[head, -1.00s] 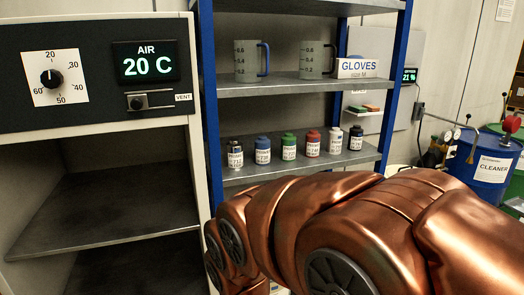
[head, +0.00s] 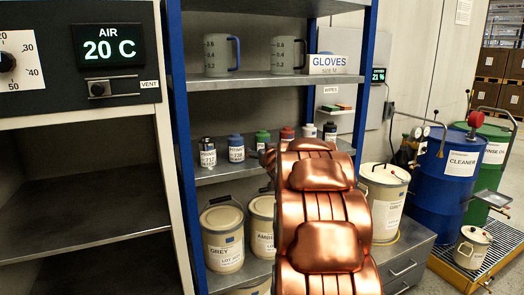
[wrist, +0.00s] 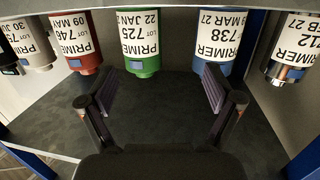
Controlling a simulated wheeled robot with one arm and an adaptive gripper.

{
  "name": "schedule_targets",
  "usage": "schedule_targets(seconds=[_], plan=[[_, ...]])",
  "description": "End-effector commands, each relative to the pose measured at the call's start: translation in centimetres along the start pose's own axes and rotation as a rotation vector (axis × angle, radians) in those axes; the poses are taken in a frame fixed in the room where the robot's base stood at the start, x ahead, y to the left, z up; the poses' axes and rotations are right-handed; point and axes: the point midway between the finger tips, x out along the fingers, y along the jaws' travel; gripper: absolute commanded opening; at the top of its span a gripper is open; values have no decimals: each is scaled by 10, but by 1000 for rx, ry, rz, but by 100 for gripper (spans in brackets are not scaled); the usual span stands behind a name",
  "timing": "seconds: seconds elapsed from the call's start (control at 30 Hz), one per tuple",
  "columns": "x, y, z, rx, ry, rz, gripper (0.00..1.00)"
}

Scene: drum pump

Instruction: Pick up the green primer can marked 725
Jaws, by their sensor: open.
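The green primer can (wrist: 142,65), its label reading 725 upside down, is in the upper middle of the wrist view. It stands on the shelf among the other small cans, and in the head view its green top (head: 262,138) shows above my arm. My gripper (wrist: 160,100) is open and empty in the wrist view, its two fingers apart over the dark shelf surface. The green can is beyond the fingertips, a little left of the middle of the gap.
A red can (wrist: 84,52) marked 746 and a blue can (wrist: 212,55) marked 738 flank the green one. A blue shelf post (head: 181,130) is left. Grey (head: 222,238) and amber pails sit below.

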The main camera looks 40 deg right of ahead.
Motion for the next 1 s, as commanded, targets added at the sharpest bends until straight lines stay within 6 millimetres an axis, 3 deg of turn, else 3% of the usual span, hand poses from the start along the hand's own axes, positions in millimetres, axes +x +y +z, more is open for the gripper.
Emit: schedule_targets(seconds=[0.1,0.23,1.0], plan=[[11,19,-1,8,66,-27,90],[14,26,-7,10,109,-51,90],[60,28,-12,10,117,-56,90]])
